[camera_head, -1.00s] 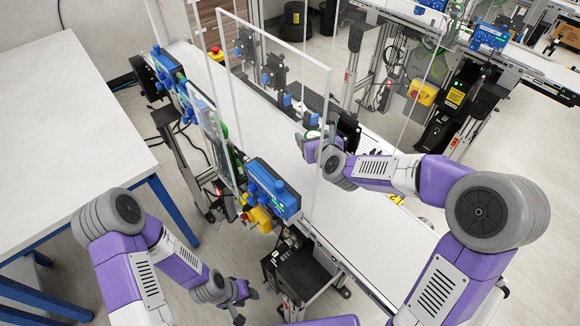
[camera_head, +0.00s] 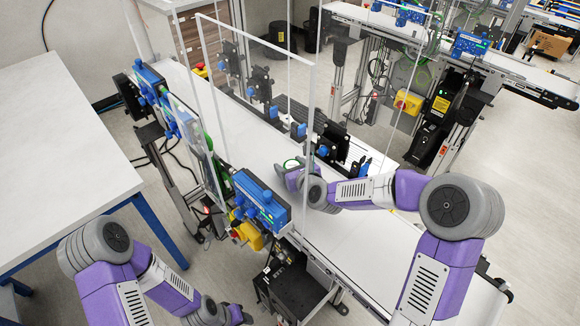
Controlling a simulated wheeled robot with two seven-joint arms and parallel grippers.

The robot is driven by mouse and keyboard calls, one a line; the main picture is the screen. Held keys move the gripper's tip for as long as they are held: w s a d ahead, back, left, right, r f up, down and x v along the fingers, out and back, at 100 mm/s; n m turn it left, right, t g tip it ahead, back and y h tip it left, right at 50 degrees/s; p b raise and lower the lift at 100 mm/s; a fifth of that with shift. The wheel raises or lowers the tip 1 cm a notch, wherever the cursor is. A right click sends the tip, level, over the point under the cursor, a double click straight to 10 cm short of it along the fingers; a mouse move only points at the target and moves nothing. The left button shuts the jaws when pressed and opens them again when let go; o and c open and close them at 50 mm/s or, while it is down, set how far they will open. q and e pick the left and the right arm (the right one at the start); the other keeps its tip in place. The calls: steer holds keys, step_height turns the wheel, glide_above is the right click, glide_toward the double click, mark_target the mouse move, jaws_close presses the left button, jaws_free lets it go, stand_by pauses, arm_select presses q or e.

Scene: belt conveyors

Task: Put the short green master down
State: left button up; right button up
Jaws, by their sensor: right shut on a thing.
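The short green master (camera_head: 291,163) shows only as a small round top, pale with a green rim, at my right gripper over the white conveyor belt (camera_head: 245,135). My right gripper (camera_head: 287,172) is shut on it, seen partly through the clear panel. The fingers hide most of the master, and I cannot tell whether its underside touches the belt. My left gripper (camera_head: 238,316) is low at the bottom edge, in front of the conveyor and partly cut off, so its jaws cannot be read.
Clear upright panels (camera_head: 255,75) stand along the belt. A blue sensor box (camera_head: 262,200) is mounted on the near edge, and black-and-blue units (camera_head: 328,140) line the far edge. A white table (camera_head: 60,140) stands at left. The belt is bare to the right of my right gripper.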

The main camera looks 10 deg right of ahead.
steer(key=shift+r, duration=0.15)
steer(key=o, duration=0.8)
steer(key=shift+f+b, duration=0.25)
steer(key=shift+b, duration=0.05)
steer(key=o, duration=0.4)
steer(key=shift+o, duration=0.2)
steer(key=shift+r, duration=0.15)
